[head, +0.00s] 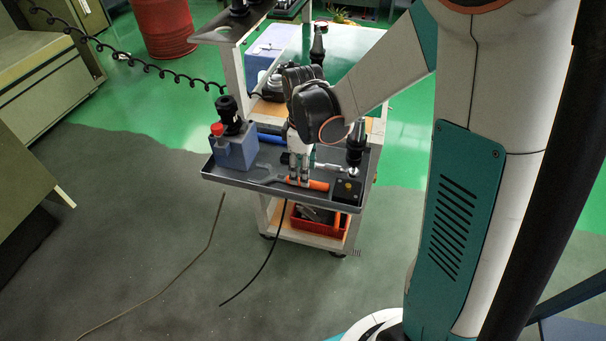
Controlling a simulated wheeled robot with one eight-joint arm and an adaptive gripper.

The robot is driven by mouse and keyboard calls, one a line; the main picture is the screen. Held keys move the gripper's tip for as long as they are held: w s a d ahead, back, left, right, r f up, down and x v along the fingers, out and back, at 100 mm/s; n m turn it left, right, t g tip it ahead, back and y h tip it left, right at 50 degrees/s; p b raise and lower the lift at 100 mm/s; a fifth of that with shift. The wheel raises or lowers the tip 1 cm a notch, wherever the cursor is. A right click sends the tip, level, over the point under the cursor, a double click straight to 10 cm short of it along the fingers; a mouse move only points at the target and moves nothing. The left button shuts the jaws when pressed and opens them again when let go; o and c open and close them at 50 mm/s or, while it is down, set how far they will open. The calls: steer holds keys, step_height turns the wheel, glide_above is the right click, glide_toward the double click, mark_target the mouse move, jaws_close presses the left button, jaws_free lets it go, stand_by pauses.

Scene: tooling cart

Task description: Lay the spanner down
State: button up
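A tool with an orange handle (318,185) and a grey end to its left looks like the spanner. It is at the front of the dark tray (232,180) on top of the cart. My gripper (299,182) points down over the tray, with its fingertips at the orange handle. The fingers cover part of the handle. I cannot tell whether they are closed on it, or whether the tool touches the tray floor.
The tray also holds a blue-grey block (236,151) with a black and red top at left, a silver tool (328,166), a dark tool holder (356,143) and a black box (347,190) at right. A red bin (312,222) sits on the shelf below. A coiled cable hangs at upper left.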

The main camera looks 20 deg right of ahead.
step_height(320, 180, up, 9)
steer(key=s+r+m+t, duration=0.3)
steer(key=s+m, duration=0.2)
steer(key=s, duration=0.2)
steer(key=s+r+m+t, duration=0.4)
steer(key=s+m, duration=0.1)
steer(key=s, duration=0.3)
steer(key=shift+m, duration=0.4)
stand_by(0.9)
